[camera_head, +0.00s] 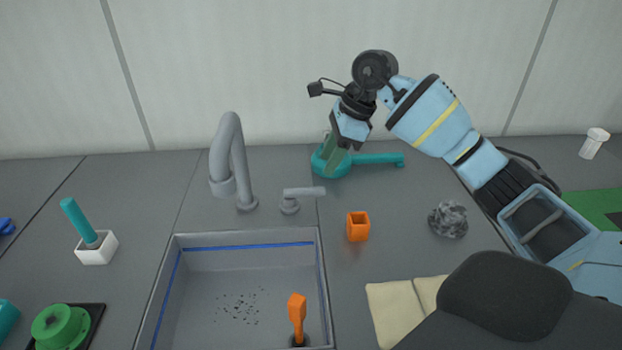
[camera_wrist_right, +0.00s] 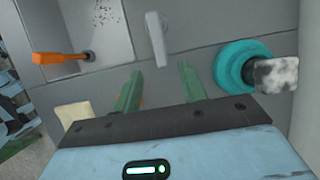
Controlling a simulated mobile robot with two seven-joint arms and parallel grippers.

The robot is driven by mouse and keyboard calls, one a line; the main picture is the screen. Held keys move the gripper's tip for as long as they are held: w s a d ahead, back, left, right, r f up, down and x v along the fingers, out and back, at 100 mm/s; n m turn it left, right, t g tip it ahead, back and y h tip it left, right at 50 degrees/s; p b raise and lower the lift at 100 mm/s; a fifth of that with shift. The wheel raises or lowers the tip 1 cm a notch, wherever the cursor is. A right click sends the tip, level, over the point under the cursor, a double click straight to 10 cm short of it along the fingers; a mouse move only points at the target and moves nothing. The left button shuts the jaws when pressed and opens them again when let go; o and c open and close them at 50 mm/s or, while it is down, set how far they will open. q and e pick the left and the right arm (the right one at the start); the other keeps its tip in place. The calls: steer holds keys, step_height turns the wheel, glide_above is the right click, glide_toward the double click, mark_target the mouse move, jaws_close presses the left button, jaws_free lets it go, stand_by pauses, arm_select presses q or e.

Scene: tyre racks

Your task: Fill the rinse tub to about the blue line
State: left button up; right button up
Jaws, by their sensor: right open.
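The grey rinse tub (camera_head: 325,290) is sunk in the counter in the head view, with a blue line (camera_head: 250,246) around its upper inside wall. Dark specks lie on its floor, and I see no clear water surface. A grey spout (camera_head: 232,160) stands behind it, with no stream visible. The tap lever (camera_head: 304,191) points right from its post; it also shows ahead of the fingers in the right wrist view (camera_wrist_right: 157,40). My right gripper (camera_head: 335,157) is open and empty above the back counter, in front of a teal round, handled thing (camera_head: 375,159). My left gripper is out of view.
An orange brush-like thing (camera_head: 297,312) stands in the tub. An orange open box (camera_head: 358,226), a grey speckled lump (camera_head: 448,219) and a beige cloth (camera_head: 397,308) lie right of the tub. A white holder (camera_head: 96,248) and a green round piece (camera_head: 60,326) are left.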

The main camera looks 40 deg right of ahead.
mark_target(313, 189)
steer(key=shift+x, duration=3.9)
jaws_close()
